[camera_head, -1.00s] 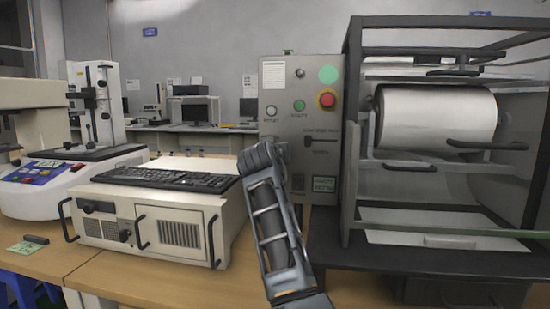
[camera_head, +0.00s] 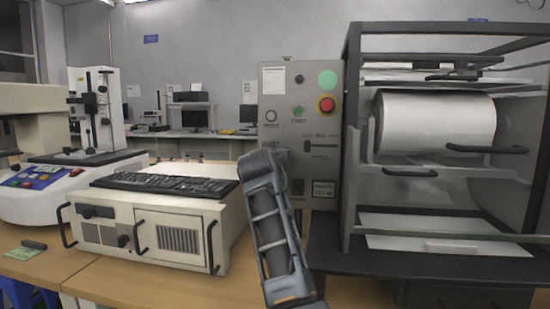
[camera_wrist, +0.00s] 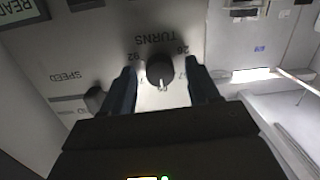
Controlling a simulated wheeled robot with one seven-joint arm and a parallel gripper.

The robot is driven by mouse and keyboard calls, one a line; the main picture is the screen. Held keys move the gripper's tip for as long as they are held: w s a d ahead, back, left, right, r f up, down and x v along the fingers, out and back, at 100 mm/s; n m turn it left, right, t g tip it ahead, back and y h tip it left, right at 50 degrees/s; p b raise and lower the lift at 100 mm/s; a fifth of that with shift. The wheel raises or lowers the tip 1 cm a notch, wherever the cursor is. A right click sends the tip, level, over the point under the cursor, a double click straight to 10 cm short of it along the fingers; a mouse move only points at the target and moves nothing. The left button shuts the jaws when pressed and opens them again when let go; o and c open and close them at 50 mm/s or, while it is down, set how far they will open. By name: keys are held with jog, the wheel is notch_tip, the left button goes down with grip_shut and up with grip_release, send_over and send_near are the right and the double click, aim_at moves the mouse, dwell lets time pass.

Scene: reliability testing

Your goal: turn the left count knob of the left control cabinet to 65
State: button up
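The control cabinet (camera_head: 300,75) is a grey upright panel left of the roller machine, with a red button, a green button and a horizontal slot. In the wrist view the panel is upside down. A round black knob (camera_wrist: 160,69) labelled TURNS has a white pointer mark toward the picture's bottom; the number beneath is too small to read surely. My gripper (camera_wrist: 162,80) is open, one finger on each side of this knob, with visible gaps. A second dark knob (camera_wrist: 95,98), near the word SPEED, is outside the left finger.
The roller machine (camera_head: 435,125) with its dark frame stands close right of the cabinet. A beige case (camera_head: 150,232) with a keyboard (camera_head: 165,183) on top is to the left. A white instrument (camera_head: 35,195) stands further left. Some bench top (camera_head: 190,285) is clear in front.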

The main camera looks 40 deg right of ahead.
jog(key=v, duration=0.7)
jog(key=shift+s+a, duration=0.25)
jog(key=shift+a, duration=0.1)
dwell(0.4)
